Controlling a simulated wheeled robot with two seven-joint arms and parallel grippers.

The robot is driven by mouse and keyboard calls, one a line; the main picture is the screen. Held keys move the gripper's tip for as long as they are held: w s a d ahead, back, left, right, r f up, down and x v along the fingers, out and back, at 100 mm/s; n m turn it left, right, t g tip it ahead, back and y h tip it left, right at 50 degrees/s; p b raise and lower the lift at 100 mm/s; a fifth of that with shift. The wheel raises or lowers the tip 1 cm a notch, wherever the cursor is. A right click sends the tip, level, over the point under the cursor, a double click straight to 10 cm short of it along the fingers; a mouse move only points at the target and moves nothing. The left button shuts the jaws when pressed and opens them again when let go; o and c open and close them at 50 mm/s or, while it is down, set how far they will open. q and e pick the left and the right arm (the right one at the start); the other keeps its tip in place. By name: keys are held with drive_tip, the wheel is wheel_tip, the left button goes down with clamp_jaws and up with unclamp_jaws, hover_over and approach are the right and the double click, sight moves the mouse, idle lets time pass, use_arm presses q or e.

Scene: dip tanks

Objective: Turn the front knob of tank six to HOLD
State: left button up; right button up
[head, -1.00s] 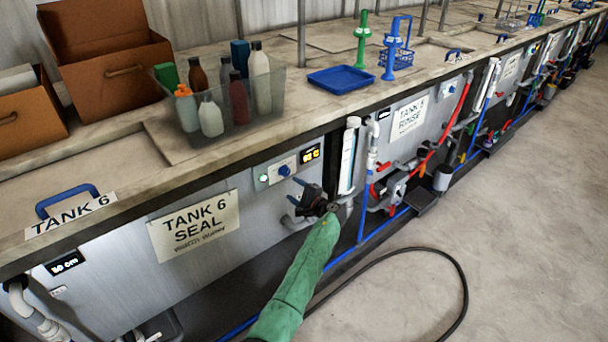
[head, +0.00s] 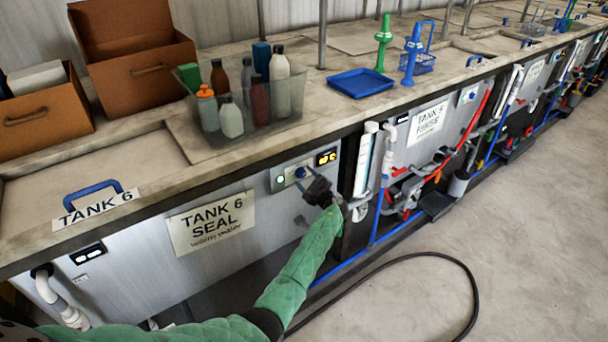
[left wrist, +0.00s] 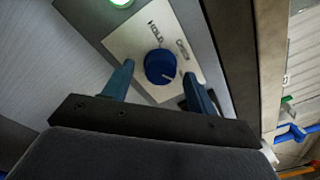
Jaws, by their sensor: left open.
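The front knob of tank six (head: 300,172) is a blue round knob on a pale plate on the grey tank front (head: 150,262), right of the "TANK 6 SEAL" sign (head: 211,222). In the left wrist view the knob (left wrist: 160,67) has a white mark toward its lower right. The word HOLD is printed above it, with a second, hard-to-read word at its upper right. My left gripper (head: 307,178) is at the plate. In the left wrist view its open blue fingers (left wrist: 159,72) stand either side of the knob, with gaps visible. My right gripper is not in view.
A lit green button (left wrist: 121,2) sits beside the knob, and a small display (head: 326,157) is at its right. A white vertical pipe (head: 364,160) stands further right. The worktop edge overhangs the panel. A black hose (head: 440,258) lies on the open floor.

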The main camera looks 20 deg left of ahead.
use_arm(q)
drive_tip(key=shift+w+a, duration=0.35)
drive_tip(key=shift+a, duration=0.1)
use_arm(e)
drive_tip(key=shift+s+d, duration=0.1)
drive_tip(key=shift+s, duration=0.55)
use_arm(q)
drive_tip(key=c, duration=1)
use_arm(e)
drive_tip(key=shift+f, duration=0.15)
